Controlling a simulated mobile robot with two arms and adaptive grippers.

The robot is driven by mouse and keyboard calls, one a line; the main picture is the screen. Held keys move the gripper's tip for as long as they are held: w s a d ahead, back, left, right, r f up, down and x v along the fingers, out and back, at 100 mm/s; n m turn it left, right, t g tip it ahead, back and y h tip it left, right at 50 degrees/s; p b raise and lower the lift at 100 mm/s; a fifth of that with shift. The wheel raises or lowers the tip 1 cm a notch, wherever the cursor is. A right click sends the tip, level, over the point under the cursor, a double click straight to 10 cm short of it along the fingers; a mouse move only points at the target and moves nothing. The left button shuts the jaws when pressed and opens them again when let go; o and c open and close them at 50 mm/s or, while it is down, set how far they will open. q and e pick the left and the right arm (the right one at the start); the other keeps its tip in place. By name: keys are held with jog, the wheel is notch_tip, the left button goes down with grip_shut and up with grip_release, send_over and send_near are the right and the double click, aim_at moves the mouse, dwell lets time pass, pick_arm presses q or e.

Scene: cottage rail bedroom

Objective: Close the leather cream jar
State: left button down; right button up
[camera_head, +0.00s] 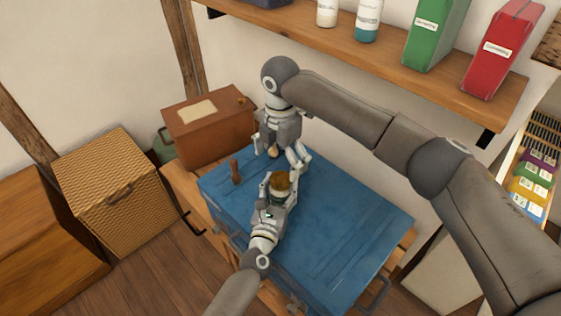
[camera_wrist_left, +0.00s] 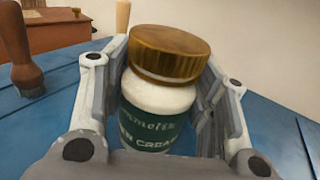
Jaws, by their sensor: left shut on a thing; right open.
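The leather cream jar is a white jar with a dark green label (camera_wrist_left: 155,125), standing upright in the left wrist view. A gold-brown lid (camera_wrist_left: 170,52) sits on its mouth; I cannot tell whether it is screwed tight. In the head view the lid (camera_head: 279,182) shows above the blue chest top. My left gripper (camera_head: 280,190) is shut around the jar's body, a finger on each side. My right gripper (camera_head: 280,155) is open, pointing down just behind the jar, apart from the lid. The jar's base is hidden.
A dark wooden-handled brush (camera_head: 235,172) stands on the blue chest (camera_head: 340,215), left of the jar; a pale wooden handle (camera_wrist_left: 123,15) shows behind it. A brown box (camera_head: 210,135) is behind left. A wall shelf (camera_head: 390,58) hangs above. The chest's right side is clear.

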notch_tip(320, 180, up, 10)
jog(key=shift+r, duration=0.2)
pick_arm(q)
jog(key=c, duration=0.5)
grip_release()
jog(key=v, duration=1.2)
